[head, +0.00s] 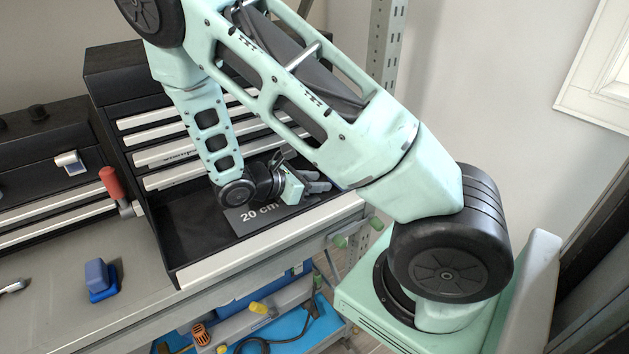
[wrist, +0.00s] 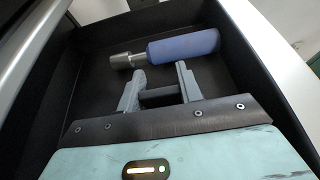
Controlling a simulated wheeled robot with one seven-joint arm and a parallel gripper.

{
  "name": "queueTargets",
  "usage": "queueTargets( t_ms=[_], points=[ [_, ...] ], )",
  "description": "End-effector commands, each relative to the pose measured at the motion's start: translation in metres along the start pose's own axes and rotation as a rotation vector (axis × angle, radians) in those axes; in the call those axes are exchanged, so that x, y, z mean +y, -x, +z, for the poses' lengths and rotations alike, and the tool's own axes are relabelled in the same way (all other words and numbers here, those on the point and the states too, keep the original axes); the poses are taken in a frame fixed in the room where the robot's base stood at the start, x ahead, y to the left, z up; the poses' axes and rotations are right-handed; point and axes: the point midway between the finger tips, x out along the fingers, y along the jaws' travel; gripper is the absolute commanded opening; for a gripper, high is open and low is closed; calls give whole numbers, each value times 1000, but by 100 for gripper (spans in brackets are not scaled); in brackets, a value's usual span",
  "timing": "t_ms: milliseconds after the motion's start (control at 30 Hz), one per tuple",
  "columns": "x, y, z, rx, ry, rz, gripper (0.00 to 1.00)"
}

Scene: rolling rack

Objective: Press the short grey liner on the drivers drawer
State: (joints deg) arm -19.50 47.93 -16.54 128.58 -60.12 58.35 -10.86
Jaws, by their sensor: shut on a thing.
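The drivers drawer (head: 190,237) is pulled out, with a black interior and a pale front. A flat grey piece marked "20 cm" (head: 262,213), which looks like the short grey liner, lies in it near the front; my arm and gripper hide part of it. My gripper (head: 318,186) is low inside the drawer, beside the grey piece. In the wrist view my gripper (wrist: 158,88) has a dark grey bar (wrist: 160,97) between its fingers. I cannot tell whether this bar belongs to the liner. A blue-handled driver with a metal end (wrist: 183,46) lies just beyond the fingertips.
The tool chest (head: 125,75) with closed drawers stands behind. A red-handled tool (head: 112,184) is left of the open drawer, and a blue block-like tool (head: 99,279) lies on the grey worktop (head: 50,262). A lower shelf holds tools. The drawer walls surround my gripper closely.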

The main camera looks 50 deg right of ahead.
Motion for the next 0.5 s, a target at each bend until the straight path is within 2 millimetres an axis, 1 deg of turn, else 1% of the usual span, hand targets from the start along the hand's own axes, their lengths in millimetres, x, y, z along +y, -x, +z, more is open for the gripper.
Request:
queueTargets(
  t_ms=[267,300,333,367,500],
  points=[
    [0,0,0,0,0,0,11],
    [0,0,0,0,0,0,46],
    [0,0,0,0,0,0,55],
    [0,0,0,0,0,0,61],
    [0,0,0,0,0,0,61]
  ],
)
